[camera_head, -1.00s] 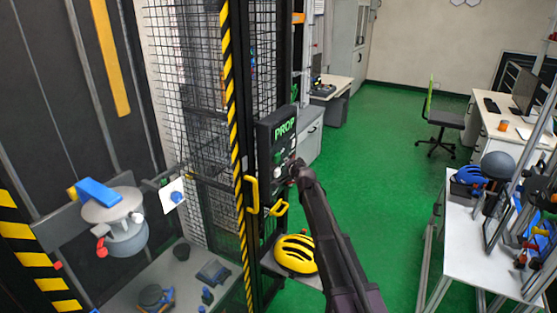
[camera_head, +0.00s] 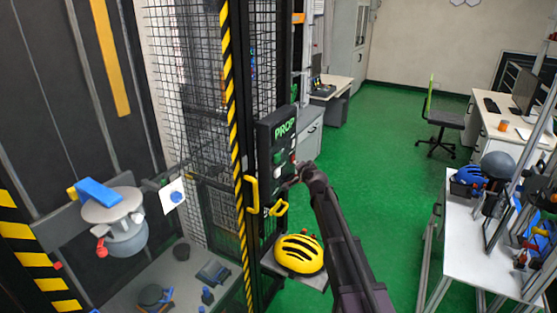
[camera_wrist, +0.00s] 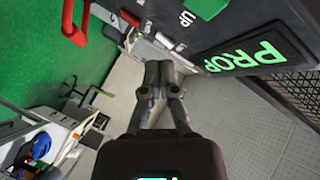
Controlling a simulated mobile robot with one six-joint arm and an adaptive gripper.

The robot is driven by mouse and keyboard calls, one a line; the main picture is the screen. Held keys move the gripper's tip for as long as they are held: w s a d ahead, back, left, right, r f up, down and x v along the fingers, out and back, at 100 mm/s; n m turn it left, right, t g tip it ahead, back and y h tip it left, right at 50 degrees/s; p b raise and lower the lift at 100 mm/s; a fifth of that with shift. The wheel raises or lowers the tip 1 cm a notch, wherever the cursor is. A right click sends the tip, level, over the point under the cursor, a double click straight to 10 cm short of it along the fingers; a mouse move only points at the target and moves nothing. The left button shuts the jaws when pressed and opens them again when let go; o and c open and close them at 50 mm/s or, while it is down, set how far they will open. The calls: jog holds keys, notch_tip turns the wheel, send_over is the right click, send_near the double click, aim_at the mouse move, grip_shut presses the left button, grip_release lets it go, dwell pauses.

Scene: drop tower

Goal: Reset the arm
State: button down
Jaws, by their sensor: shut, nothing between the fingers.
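My gripper (camera_wrist: 160,95) is shut and empty in the wrist view, with its fingertips together. It is near the dark control box (camera_head: 279,135) marked PROP on the drop tower's post. In the head view my arm reaches up from the bottom, and its end lies just right of the box's lower part. The box also shows in the wrist view (camera_wrist: 235,30), with the green PROP sign, an UP label and a green part at its top. I cannot tell whether the fingers touch the box, but they look apart from it.
A yellow helmet (camera_head: 299,254) rests on a small shelf left of my arm. A white table (camera_head: 460,240) with helmets and tools stands at right. Green floor (camera_head: 385,150) between is clear.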

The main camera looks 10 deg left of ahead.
jog(key=shift+s, duration=0.1)
jog(key=s+d+f+n+g+h, duration=0.2)
jog(key=s+d+f+g, duration=0.2)
jog(key=s+d, duration=0.4)
jog(key=s+d+f+n+g+h, duration=0.2)
jog(key=s+d+f+g, duration=0.3)
jog(key=s, duration=1.4)
jog(key=s+d+f+n+g+h, duration=0.2)
jog(key=s+d+f+g, duration=0.2)
jog(key=s+d, duration=0.8)
notch_tip(320, 180, down, 2)
jog(key=shift+s+d+f+g+h+b, duration=0.1)
jog(key=shift+s+d+g+h+b, duration=0.25)
jog(key=shift+s, duration=0.3)
jog(key=shift+a, duration=0.15)
